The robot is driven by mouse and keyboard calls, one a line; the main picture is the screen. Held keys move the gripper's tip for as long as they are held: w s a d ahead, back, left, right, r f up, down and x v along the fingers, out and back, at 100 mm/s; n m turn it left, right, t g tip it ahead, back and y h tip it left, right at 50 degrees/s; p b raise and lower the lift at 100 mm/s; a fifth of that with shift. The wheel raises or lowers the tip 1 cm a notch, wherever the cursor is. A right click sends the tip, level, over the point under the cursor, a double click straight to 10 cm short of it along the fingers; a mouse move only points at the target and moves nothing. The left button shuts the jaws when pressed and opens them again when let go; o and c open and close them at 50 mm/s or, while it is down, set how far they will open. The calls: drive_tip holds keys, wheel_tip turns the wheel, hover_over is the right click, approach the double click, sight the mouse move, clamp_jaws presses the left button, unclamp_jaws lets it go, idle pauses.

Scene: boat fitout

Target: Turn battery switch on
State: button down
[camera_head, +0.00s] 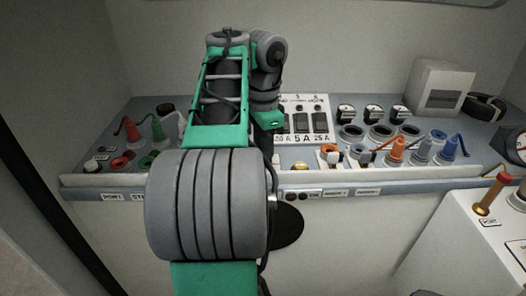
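I cannot tell for certain which control is the battery switch. A white box (468,232) at the lower right carries an upright red-handled lever (494,193) on a brass-coloured base, with a small label beside it. My arm rises through the middle of the view and bends down towards the console. Its fingers are hidden behind its own links, so I see neither their opening nor anything in them. My arm hides part of the console.
A console (330,180) runs across the view. A white breaker panel (304,104) stands at its middle, with round gauges (372,112) and several orange and blue levers (420,150) to the right. Red and green levers (134,132) stand left. A grey-white box (440,88) sits behind.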

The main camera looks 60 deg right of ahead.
drive_tip(key=c, duration=1)
unclamp_jaws()
wheel_tip(320, 180, up, 8)
drive_tip(key=p, duration=0.7)
drive_tip(key=shift+f, duration=0.1)
